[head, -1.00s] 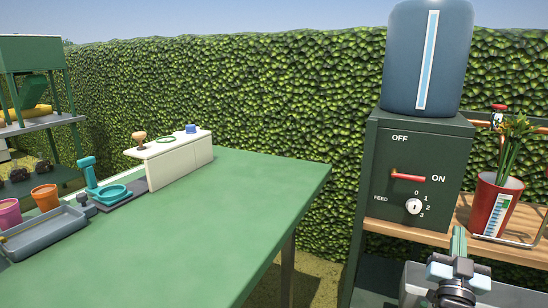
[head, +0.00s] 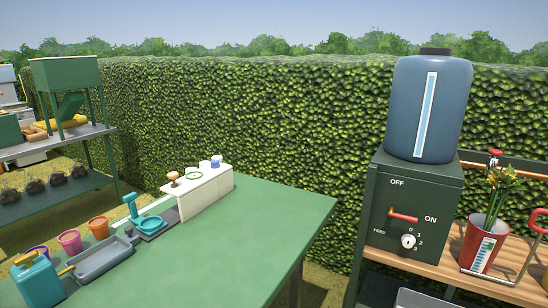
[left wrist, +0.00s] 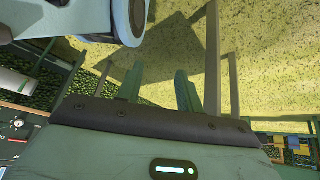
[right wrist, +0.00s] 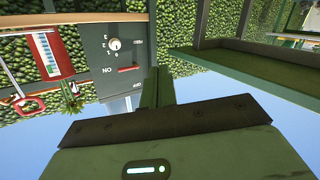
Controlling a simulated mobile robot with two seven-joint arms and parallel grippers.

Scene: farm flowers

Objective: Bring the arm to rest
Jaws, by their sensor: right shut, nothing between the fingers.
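Neither gripper shows in the head view. My left gripper (left wrist: 158,90) shows in the left wrist view with its two green fingers apart and nothing between them, above yellowish ground. My right gripper (right wrist: 156,88) shows in the right wrist view with its green fingers together and empty. That view is upside down.
The dispenser (head: 413,190) with a blue tank (head: 428,105) stands at right, beside a red pot (head: 478,250) of flowers on a wooden shelf (head: 505,280). A hedge stands behind.

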